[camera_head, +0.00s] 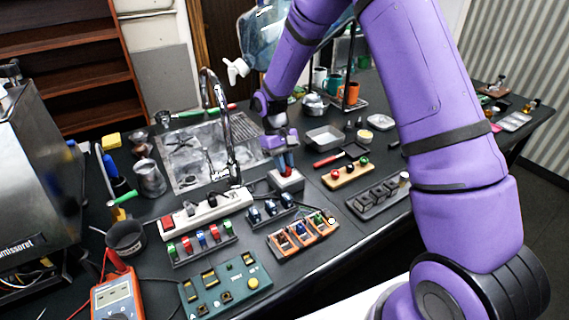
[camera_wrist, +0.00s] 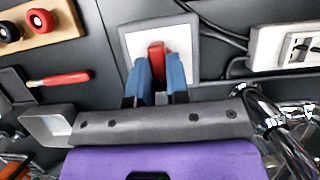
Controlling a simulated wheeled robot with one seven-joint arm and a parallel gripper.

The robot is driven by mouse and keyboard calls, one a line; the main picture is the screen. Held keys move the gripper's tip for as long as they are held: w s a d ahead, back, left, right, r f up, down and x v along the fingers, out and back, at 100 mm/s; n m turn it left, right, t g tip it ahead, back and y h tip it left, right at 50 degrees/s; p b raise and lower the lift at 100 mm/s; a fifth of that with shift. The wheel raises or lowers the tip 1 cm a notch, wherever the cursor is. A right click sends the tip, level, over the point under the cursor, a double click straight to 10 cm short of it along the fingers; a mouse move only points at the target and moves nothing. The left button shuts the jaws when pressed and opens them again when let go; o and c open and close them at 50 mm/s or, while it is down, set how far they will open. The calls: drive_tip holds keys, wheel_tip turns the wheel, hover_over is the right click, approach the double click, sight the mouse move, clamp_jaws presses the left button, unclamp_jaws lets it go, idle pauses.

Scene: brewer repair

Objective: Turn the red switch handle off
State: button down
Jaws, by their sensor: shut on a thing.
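The red switch handle (camera_wrist: 157,53) stands on a pale square switch plate with a grey rim (camera_wrist: 124,42). In the wrist view my gripper (camera_wrist: 159,76) has its two blue fingers on either side of the handle, shut on it. In the head view the switch box (camera_head: 288,184) sits on the dark counter right of the sink. There my gripper (camera_head: 285,164) reaches down to it from above, and the fingers hide part of the red handle.
A white power strip (camera_head: 205,212) lies left of the switch box, with a dark cable nearby. A wooden block with coloured knobs (camera_head: 348,173) and a red-handled tool (camera_head: 329,159) lie to the right. The sink (camera_head: 190,155) and tall faucet (camera_head: 226,130) are behind left.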

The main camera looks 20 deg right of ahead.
drive_tip(key=shift+s+f, duration=0.25)
drive_tip(key=c, duration=1.1)
unclamp_jaws()
drive_tip(key=shift+w+r, duration=0.1)
drive_tip(key=d+v, duration=0.1)
drive_tip(key=v, duration=0.9)
drive_tip(key=shift+w+a+r, duration=0.2)
drive_tip(key=shift+a+r, duration=0.15)
drive_tip(key=shift+a, duration=0.15)
